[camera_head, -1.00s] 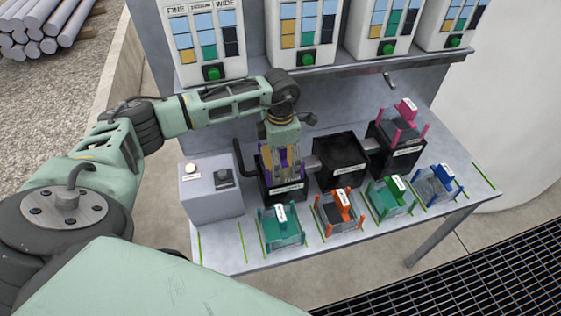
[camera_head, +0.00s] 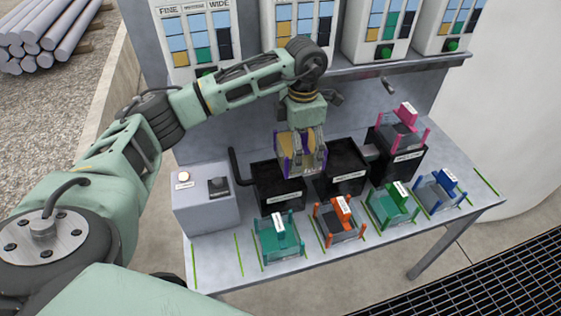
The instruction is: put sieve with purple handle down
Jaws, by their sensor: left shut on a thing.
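My left gripper (camera_head: 303,150) is shut on the sieve with purple handle (camera_head: 288,166). It holds the sieve in the air, above and between the left black tote (camera_head: 277,193) and the middle black tote (camera_head: 345,178). The sieve's purple posts and clear sides show; the gripper hides much of its top. On the bench (camera_head: 215,252), an empty strip between green lines lies left of the teal sieve (camera_head: 279,238). My right gripper is not in view.
Orange (camera_head: 340,220), green (camera_head: 393,203) and blue (camera_head: 439,188) sieves stand along the bench front. A pink sieve (camera_head: 402,130) sits on the right black tote (camera_head: 400,160). A grey button box (camera_head: 205,200) stands at the left. Panels hang behind.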

